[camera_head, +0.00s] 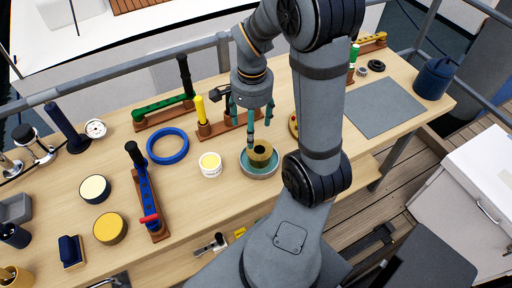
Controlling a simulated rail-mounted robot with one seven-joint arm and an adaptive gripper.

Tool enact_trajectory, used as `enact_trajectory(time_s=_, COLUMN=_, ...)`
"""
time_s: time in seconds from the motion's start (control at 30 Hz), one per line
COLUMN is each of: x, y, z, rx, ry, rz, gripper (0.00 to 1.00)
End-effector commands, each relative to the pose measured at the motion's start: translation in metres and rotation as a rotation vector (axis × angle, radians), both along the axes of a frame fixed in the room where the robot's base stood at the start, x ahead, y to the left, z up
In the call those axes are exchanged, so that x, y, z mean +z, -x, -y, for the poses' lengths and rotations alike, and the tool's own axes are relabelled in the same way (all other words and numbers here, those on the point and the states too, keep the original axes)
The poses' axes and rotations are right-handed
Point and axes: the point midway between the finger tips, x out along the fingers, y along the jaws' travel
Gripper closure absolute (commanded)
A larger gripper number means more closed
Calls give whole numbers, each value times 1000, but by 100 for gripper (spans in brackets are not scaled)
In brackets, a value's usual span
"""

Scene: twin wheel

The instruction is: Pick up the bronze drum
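The bronze drum (261,150), a short brown-gold cylinder with a dark spot on top, sits inside a shallow grey-green round dish (259,174) on the wooden table. My gripper (251,128) points down with its teal fingers spread apart and nothing between them. It is just above and behind the drum, slightly to its left in the picture. One fingertip overlaps the drum's upper left edge in view; I cannot tell whether it touches. My forearm passes close to the dish's right side.
A blue ring (168,146) lies farther left. Racks with a green handle (164,105) and a yellow handle (201,110) stand behind. A grey mat (385,106) lies clear at right.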

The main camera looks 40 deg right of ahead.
Motion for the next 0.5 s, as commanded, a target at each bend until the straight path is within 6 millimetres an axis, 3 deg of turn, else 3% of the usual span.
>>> enact_trajectory(time_s=0.03, x=0, y=12, z=5, rx=-14, ry=-4, rz=-24, gripper=30)
enact_trajectory(time_s=0.13, x=-14, y=23, z=9, rx=-20, ry=-7, rz=-49, gripper=30)
enact_trajectory(time_s=0.3, x=-42, y=23, z=9, rx=-19, ry=-6, rz=-50, gripper=30)
enact_trajectory(time_s=0.5, x=-56, y=22, z=9, rx=-18, ry=-5, rz=-44, gripper=30)
